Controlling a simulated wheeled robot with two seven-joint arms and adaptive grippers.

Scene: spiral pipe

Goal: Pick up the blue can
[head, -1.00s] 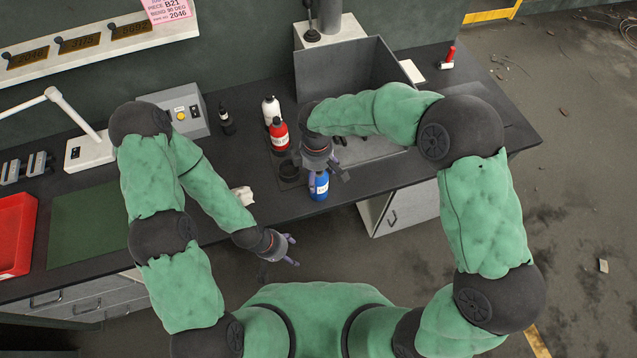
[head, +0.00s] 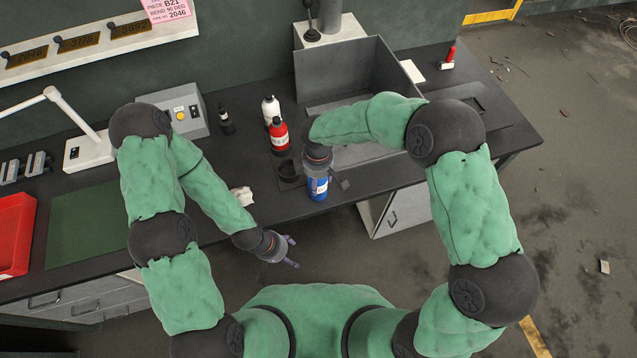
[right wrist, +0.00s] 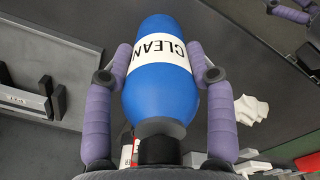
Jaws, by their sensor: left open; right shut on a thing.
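The blue can (head: 318,188) stands near the front edge of the dark bench in the head view. It fills the middle of the right wrist view (right wrist: 158,95), with a white label reading "CLEAN". My right gripper (right wrist: 160,68) has a purple finger on each side of the can and is shut on it. In the head view the right gripper (head: 318,178) is above the can and partly hides it. I cannot tell whether the can still touches the bench. My left gripper (head: 287,250) is open and empty, in front of the bench edge.
A red bottle (head: 279,136) and a white bottle (head: 270,108) stand behind and left of the can. A small black bottle (head: 226,121) is farther left. A crumpled white cloth (head: 243,196) lies near the front edge.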

